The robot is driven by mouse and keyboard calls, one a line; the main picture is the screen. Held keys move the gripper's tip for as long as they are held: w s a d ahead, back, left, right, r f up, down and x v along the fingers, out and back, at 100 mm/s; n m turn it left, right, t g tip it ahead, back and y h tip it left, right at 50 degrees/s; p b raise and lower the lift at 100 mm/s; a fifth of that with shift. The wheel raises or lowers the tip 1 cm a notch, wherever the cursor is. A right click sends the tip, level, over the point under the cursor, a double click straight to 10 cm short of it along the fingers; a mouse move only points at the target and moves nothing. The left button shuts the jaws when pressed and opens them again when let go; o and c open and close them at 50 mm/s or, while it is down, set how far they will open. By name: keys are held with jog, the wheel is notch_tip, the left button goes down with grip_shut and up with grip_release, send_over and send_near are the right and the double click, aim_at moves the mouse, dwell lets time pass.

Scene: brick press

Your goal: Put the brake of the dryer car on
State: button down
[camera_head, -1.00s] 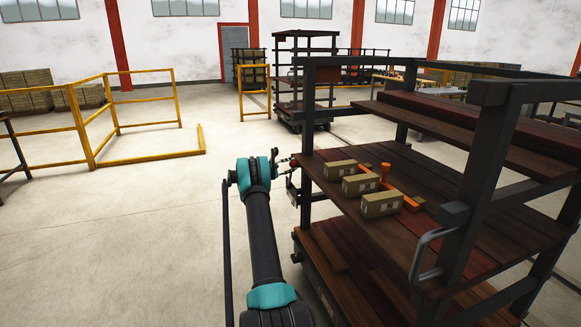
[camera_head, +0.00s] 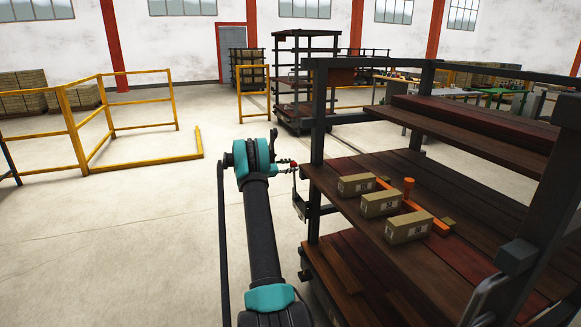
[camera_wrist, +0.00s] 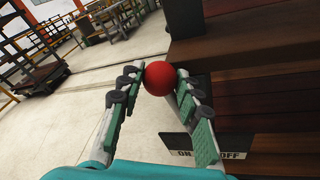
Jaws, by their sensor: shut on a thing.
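The dryer car (camera_head: 318,135) is a dark metal frame with wooden shelves, on the right of the head view. The brake lever's red ball knob (camera_wrist: 161,78) sits between my fingertips in the wrist view. It also shows small in the head view (camera_head: 294,164), beside the car's near-left post. My gripper (camera_wrist: 160,75) is shut on this knob. A plate marked ON and OFF (camera_wrist: 207,153) lies behind the right finger, with ON at left and OFF at right. The knob appears up and left of the ON word.
Several tan bricks (camera_head: 381,203) and an orange bar (camera_head: 428,223) lie on the car's middle shelf. Another rack (camera_head: 278,90) stands farther back. Yellow railings (camera_head: 137,130) stand at the left. The concrete floor left of my arm is clear.

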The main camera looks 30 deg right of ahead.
jog(key=shift+w+d+f+n+y, duration=0.1)
jog(key=shift+w+d+f+n, duration=0.2)
jog(key=shift+w, duration=0.4)
jog(key=shift+w+f+n+y, duration=0.1)
jog(key=shift+w+n, duration=0.35)
jog(key=shift+w, duration=0.3)
jog(key=shift+w+d+f+n+y, duration=0.15)
jog(key=shift+w+n, duration=0.2)
jog(key=shift+w, duration=0.35)
jog(key=c, duration=1)
grip_release()
jog(key=shift+w, duration=0.1)
jog(key=shift+c, duration=0.2)
jog(key=shift+a, duration=0.1)
jog(key=v, duration=1.1)
jog(key=shift+w+a, duration=0.15)
jog(key=shift+a, duration=0.25)
jog(key=shift+a, duration=0.1)
